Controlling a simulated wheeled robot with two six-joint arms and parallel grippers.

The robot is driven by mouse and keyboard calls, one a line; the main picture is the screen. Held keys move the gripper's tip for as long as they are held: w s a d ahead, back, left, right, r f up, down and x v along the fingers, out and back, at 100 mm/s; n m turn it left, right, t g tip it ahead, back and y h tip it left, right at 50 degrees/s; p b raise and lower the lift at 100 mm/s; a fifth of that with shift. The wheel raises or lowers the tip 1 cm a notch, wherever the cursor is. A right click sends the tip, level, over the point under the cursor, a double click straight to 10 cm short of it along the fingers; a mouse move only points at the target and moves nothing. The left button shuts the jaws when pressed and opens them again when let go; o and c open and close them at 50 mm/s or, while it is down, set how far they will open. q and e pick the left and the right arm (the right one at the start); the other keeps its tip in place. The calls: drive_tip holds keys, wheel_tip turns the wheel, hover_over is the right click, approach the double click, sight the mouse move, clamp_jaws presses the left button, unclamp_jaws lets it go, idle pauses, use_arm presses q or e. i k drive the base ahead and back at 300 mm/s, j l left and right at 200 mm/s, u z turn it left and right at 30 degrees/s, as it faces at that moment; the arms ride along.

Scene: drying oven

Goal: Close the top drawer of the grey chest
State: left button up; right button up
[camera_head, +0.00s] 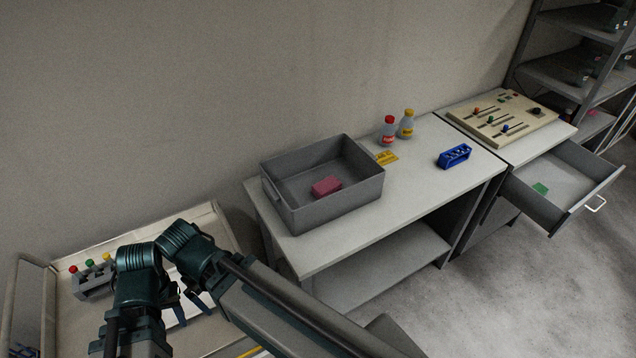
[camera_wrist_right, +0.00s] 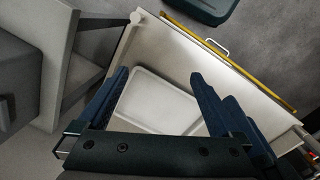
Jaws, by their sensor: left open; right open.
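The top drawer (camera_head: 582,165) of the grey chest (camera_head: 530,148) is pulled out at the right of the head view. Its front has a pale handle (camera_head: 597,204), and a small green block (camera_head: 540,188) lies inside. My right gripper (camera_wrist_right: 160,92) is open and empty in the right wrist view, above a white tray. The drawer does not show in that view.
A worktable (camera_head: 330,243) beside the chest bears a grey bin (camera_head: 335,210) with a pink block, two bottles and a blue rack (camera_head: 454,156). A control panel (camera_head: 503,117) sits on the chest. Floor (camera_head: 540,290) in front of the drawer is clear.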

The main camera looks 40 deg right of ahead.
sight(574, 176)
drive_tip(key=l+z, duration=0.15)
drive_tip(key=z, duration=2.55)
drive_tip(key=i+l, duration=0.2)
drive_tip(key=l, duration=0.2)
drive_tip(key=i+l, duration=0.2)
drive_tip(key=l, duration=0.2)
drive_tip(key=i+l, duration=0.2)
drive_tip(key=l, duration=0.2)
drive_tip(key=i+l, duration=0.15)
drive_tip(key=i, duration=0.4)
drive_tip(key=i+l+u, duration=0.1)
drive_tip(key=i, duration=0.4)
